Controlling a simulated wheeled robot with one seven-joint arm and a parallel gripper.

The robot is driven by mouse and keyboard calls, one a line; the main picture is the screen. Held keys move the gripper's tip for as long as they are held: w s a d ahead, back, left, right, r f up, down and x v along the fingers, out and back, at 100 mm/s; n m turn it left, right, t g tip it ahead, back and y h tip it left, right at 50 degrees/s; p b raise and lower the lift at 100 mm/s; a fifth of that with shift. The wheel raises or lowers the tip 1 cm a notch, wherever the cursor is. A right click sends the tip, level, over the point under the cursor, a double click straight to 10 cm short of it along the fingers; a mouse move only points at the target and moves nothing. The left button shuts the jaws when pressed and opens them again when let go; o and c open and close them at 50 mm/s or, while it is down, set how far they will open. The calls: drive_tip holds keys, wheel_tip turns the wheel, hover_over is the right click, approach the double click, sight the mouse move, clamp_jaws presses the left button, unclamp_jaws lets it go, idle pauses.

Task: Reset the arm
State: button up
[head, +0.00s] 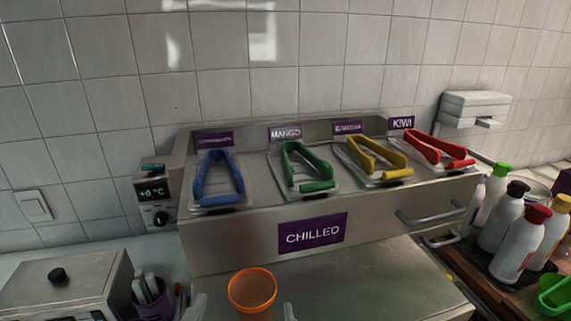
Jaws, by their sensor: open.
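My gripper (243,309) shows at the bottom edge of the head view, only as two pale fingertips set wide apart. It is open. An orange cup (253,291) stands on the steel counter, its rim between and beyond the fingertips. I see a gap between the cup and the left fingertip; the right one is close to the cup, and I cannot tell whether it touches. The rest of my arm is out of view.
A steel chilled unit (250,240) stands behind, with blue (219,178), green (306,168), yellow (376,158) and red (436,148) tongs on its lids. Several bottles (522,240) crowd the right. A steel box (65,285) and purple holder (153,300) stand at left. Counter right of the cup is clear.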

drive_tip(key=w+a+r+m+t+y, duration=0.1)
drive_tip(key=a+r+m+t+y, duration=0.2)
drive_tip(key=a+r+m+y, duration=0.35)
drive_tip(key=s+d+f+m+t, duration=0.1)
drive_tip(key=s+d+f+m, duration=0.2)
drive_tip(key=d+f+m, duration=0.6)
drive_tip(key=s+d+f+m, duration=0.4)
drive_tip(key=d+f+m, duration=0.25)
drive_tip(key=m, duration=0.35)
drive_tip(key=s+d+f+m+g+h, duration=0.1)
drive_tip(key=s+d+f+m+h, duration=0.3)
drive_tip(key=s+d, duration=0.4)
drive_tip(key=s+d+f+m+g+h, duration=0.1)
drive_tip(key=s+d+f+m+h, duration=0.2)
drive_tip(key=s+d+f+m, duration=0.2)
drive_tip(key=s+d+f, duration=0.2)
drive_tip(key=s+d, duration=0.1)
drive_tip(key=shift+s+d+m+g+h, duration=0.2)
drive_tip(key=shift+d+m+g+h, duration=0.1)
drive_tip(key=shift+m+h, duration=0.05)
